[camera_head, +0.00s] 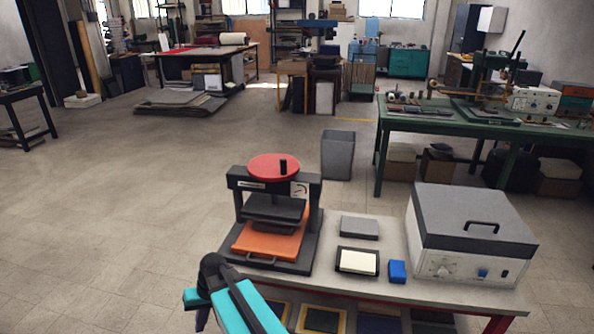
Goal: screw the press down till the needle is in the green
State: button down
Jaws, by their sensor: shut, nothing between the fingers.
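The press (314,226) stands upright on the left end of the bench. It has a dark frame, a red round handwheel (262,167) on top with a small black knob (283,166), and a dark plate above an orange slab (268,243). A small white gauge (299,189) sits at the upper right of its frame; its needle and any green band are too small to read. My gripper (194,312) is at the bottom, in front of and below the press, apart from it.
The bench (400,252) also carries a grey-lidded white box (470,225), a grey block (360,228), a black-framed pale pad (357,261) and a blue block (397,271). A grey bin (338,155) stands behind. The floor left of the bench is clear.

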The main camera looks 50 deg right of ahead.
jog(key=w+d+r+m+t+y, duration=0.1)
jog(key=w+d+r+m+t, duration=0.15)
jog(key=d+r, duration=0.5)
jog(key=w+d+r+m+t+y, duration=0.1)
jog(key=d+r+m+t, duration=0.2)
jog(key=d, duration=0.7)
jog(key=w+d+r+m+t+y, duration=0.1)
jog(key=w+d+r+m+t, duration=0.1)
jog(key=d+r, duration=0.55)
jog(key=s+d+r+m+t+h, duration=0.1)
jog(key=s+d+r+t, duration=0.2)
jog(key=d, duration=0.6)
jog(key=s+d+r+m+t, duration=0.1)
jog(key=s+d+r+t, duration=0.1)
jog(key=s+d+r, duration=0.4)
jog(key=s+d+r+m+t+h, duration=0.1)
jog(key=s+d+r, duration=0.4)
jog(key=d+r, duration=0.5)
jog(key=d+m+t, duration=0.1)
jog(key=d+t, duration=0.1)
jog(key=shift+s+d+r+t+h, duration=0.2)
jog(key=shift+s+d+t+h, duration=0.1)
jog(key=shift+s+d+t, duration=0.1)
jog(key=shift+w, duration=0.15)
